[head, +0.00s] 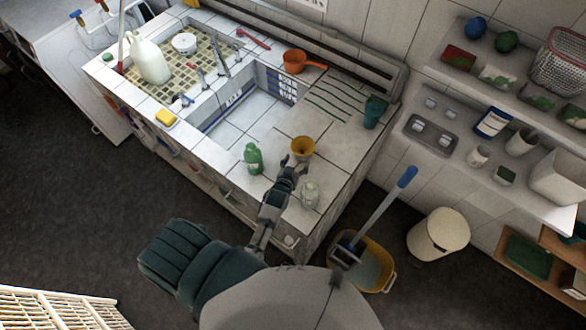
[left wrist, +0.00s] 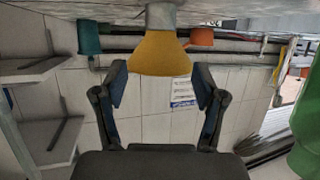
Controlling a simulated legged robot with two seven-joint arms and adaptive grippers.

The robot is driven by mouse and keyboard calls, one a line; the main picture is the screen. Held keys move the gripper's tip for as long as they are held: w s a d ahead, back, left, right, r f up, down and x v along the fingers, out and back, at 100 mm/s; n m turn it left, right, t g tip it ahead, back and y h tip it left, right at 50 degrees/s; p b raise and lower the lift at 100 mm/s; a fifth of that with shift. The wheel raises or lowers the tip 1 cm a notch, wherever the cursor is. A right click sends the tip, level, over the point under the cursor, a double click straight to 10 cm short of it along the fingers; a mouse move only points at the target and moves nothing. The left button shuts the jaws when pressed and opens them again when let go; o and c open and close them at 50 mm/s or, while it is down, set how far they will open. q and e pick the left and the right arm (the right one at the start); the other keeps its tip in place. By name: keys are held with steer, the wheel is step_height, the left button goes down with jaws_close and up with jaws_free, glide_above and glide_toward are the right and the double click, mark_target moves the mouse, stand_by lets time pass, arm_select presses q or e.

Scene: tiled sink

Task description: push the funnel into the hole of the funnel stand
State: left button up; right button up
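The yellow-orange funnel (head: 303,147) stands wide end up near the counter's front right part. In the left wrist view, which is upside down, the funnel (left wrist: 158,53) shows just beyond and between my fingertips. A grey cylindrical piece (left wrist: 161,17) joins its narrow end to the counter; I cannot tell whether this is the funnel stand or the spout. No hole shows. My left gripper (head: 293,164) is open and close to the funnel's near side, and both fingers (left wrist: 161,84) stand apart around empty space. My right gripper is not in view.
A green bottle (head: 253,158) stands left of the gripper, and a clear jar (head: 310,194) stands to its right. A teal cup (head: 375,112) and an orange pot (head: 296,61) are farther back. The sink basin (head: 235,116) opens at left. A yellow bucket (head: 375,272) stands on the floor.

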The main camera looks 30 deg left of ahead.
arm_select(q)
steer(key=v, duration=0.5)
steer(key=shift+s+d, duration=0.15)
steer(key=shift+s, duration=0.05)
stand_by(0.4)
